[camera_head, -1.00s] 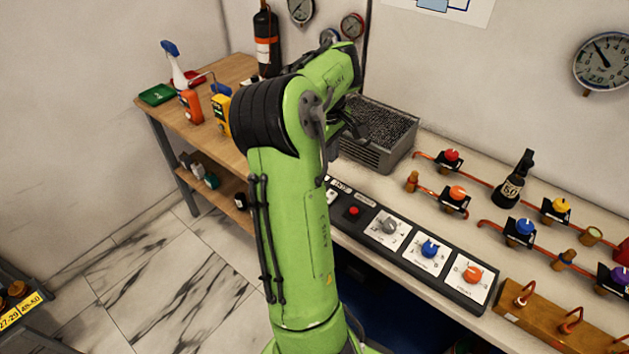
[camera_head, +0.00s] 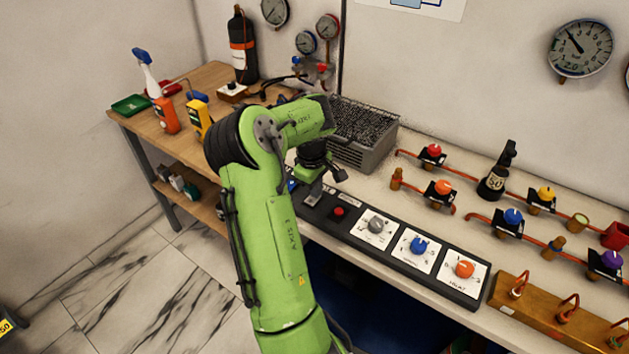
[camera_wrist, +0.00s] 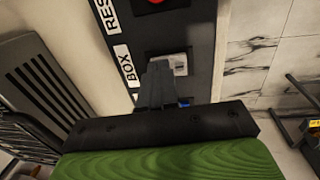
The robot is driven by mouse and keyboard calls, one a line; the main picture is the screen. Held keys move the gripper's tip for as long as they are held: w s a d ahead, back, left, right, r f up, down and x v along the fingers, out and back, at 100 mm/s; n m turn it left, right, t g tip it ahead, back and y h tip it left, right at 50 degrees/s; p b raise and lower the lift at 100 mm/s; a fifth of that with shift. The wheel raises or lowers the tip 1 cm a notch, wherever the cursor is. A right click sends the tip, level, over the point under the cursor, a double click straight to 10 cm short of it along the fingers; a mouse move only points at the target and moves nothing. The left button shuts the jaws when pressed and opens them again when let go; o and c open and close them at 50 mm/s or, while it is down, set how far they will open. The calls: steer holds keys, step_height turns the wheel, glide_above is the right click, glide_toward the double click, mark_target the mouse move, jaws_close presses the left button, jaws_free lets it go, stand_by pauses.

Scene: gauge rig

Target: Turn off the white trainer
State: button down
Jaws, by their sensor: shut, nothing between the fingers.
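A white switch (camera_wrist: 180,62) sits on the black control panel (camera_wrist: 203,28) beside a label reading "BOX" in the wrist view. My gripper (camera_wrist: 160,68) is shut and empty, with its fingertips over or right beside the white switch and covering part of it. I cannot tell whether they touch it, nor which way the switch is set. In the head view my gripper (camera_head: 314,192) points down at the left part of the panel (camera_head: 395,262) and hides the white switch. A bit of blue (camera_wrist: 184,101) shows behind the fingers.
Along the panel are a red button (camera_head: 339,212), a grey knob (camera_head: 376,226), a blue knob (camera_head: 418,245) and an orange knob (camera_head: 464,269). A grey vented box (camera_head: 365,135) stands close behind my gripper. Valves on copper pipes fill the bench to the right.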

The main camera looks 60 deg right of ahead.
steer(key=shift+p, duration=0.5)
steer(key=y+p, duration=0.1)
steer(key=p, duration=0.2)
steer(key=shift+s+d, duration=0.1)
steer(key=shift+s, duration=0.05)
steer(key=shift+f+y, duration=0.3)
steer(key=shift+f, duration=0.15)
steer(key=shift+w+a+b, duration=0.25)
steer(key=shift+a+b, duration=0.4)
steer(key=shift+a, duration=0.25)
